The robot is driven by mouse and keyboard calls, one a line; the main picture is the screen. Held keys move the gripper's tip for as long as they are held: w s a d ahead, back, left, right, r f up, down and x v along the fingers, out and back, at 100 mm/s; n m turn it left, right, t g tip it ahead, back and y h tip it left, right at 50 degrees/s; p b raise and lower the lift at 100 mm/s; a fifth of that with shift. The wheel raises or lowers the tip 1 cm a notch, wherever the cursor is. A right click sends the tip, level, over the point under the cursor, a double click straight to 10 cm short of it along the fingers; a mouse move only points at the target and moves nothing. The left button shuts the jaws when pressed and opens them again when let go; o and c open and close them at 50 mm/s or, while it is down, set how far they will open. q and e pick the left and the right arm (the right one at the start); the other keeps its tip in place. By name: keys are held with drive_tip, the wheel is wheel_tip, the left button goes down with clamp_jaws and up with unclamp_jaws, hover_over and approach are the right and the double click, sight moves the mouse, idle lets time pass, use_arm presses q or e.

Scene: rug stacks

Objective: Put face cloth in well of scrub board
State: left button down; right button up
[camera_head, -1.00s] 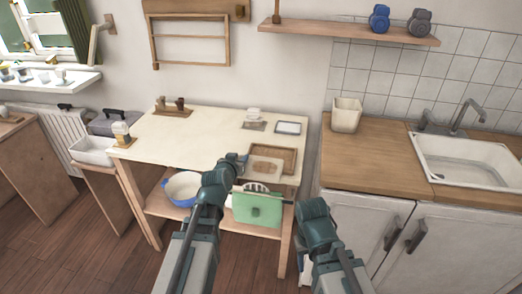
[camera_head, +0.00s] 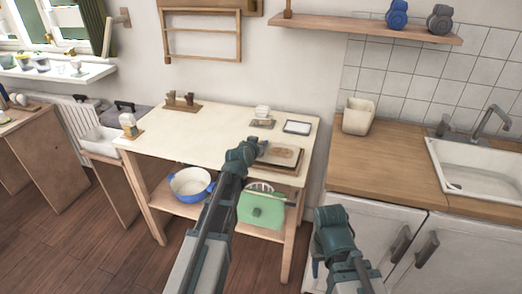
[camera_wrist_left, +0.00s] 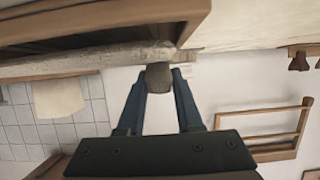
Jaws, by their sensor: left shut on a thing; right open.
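The scrub board (camera_head: 296,170), a brown wooden tray shape, lies at the front right corner of the cream table (camera_head: 205,130). The beige face cloth (camera_head: 284,155) shows over it. In the left wrist view, the cloth (camera_wrist_left: 85,62) is a pale textured strip along the wooden board (camera_wrist_left: 110,22). My left gripper (camera_wrist_left: 157,78) is shut on a greyish end that seems part of the cloth. In the head view it is at the board's left side, mostly hidden by my arm. Contact between cloth and well is unclear. My right gripper (camera_head: 318,268) is low before the cabinet, largely hidden, and open.
A white-framed dish (camera_head: 298,127) and a small white item on a stand (camera_head: 262,117) sit behind the board. The table's left half is mostly clear.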

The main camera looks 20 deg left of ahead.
use_arm(q)
drive_tip(key=shift+f, duration=0.7)
use_arm(e)
drive_tip(key=shift+d+f, duration=0.15)
drive_tip(key=shift+f, duration=0.5)
use_arm(q)
drive_tip(key=shift+f+b, duration=0.2)
drive_tip(key=shift+b, duration=0.25)
drive_tip(key=c, duration=0.6)
unclamp_jaws()
drive_tip(key=shift+r, duration=0.1)
use_arm(e)
drive_tip(key=shift+f, duration=0.15)
use_arm(q)
drive_tip(key=shift+r, duration=0.15)
